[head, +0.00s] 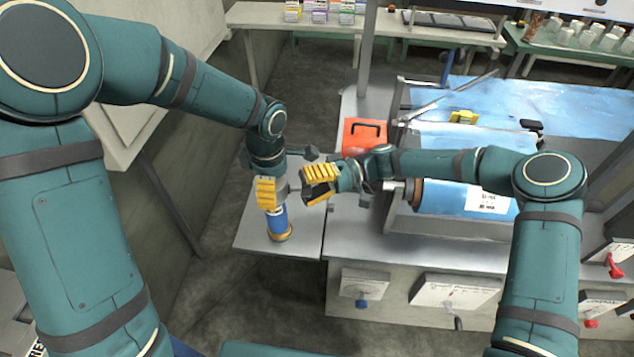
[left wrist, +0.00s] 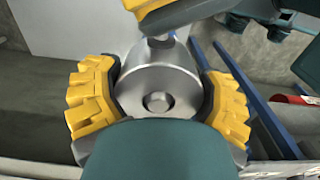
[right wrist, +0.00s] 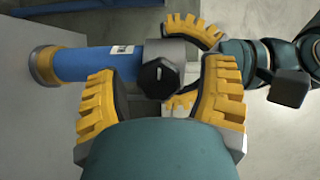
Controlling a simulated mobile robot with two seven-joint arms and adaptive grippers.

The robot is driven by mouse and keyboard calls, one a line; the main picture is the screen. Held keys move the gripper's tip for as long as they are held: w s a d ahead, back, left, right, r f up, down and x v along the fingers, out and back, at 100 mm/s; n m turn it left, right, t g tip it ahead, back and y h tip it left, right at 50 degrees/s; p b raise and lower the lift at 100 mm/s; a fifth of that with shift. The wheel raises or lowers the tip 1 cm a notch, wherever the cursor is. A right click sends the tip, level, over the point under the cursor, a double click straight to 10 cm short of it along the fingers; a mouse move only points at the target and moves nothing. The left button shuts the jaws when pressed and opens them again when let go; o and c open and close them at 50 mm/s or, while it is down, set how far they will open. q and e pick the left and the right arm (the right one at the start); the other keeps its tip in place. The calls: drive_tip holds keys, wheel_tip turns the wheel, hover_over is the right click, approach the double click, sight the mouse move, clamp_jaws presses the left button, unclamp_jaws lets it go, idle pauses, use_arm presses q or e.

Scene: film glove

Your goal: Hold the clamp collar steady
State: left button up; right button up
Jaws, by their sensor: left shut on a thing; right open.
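The clamp collar is a grey metal ring with a round cap; it fills the middle of the left wrist view (left wrist: 158,90) and sits at the upper end of an upright blue post (head: 278,220). My left gripper (head: 270,192) is shut on the collar, with yellow ridged fingers on both sides of it. A black knob (right wrist: 158,80) sticks out from the collar's side. My right gripper (head: 318,185) is open beside the collar; in the right wrist view the knob appears between its two fingers, with gaps on both sides. The knob is hard to make out in the head view.
The post stands on a brass-coloured foot (head: 280,235) on a grey side table (head: 300,240). An orange box (head: 364,136) stands behind my right gripper. A machine with a blue film roll (head: 450,195) lies to the right, under my right forearm. Open floor is in front.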

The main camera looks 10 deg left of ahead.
drive_tip(key=n+t+h, duration=0.1)
drive_tip(key=n, duration=0.2)
drive_tip(key=n+t, duration=0.1)
drive_tip(key=n, duration=0.1)
drive_tip(key=shift+r+n+t, duration=0.1)
drive_tip(key=shift+n+t, duration=0.2)
drive_tip(key=shift+n, duration=0.1)
drive_tip(key=n+t+h, duration=0.1)
drive_tip(key=n+t, duration=0.1)
drive_tip(key=n, duration=0.2)
drive_tip(key=shift+s+t, duration=0.1)
drive_tip(key=shift+t, duration=0.3)
drive_tip(key=v, duration=1.2)
drive_tip(key=shift+n, duration=0.3)
drive_tip(key=shift+s, duration=0.1)
drive_tip(key=shift+s+n+t, duration=0.35)
drive_tip(key=shift+n+t, duration=0.05)
drive_tip(key=x, duration=1.1)
drive_tip(key=shift+a, duration=0.4)
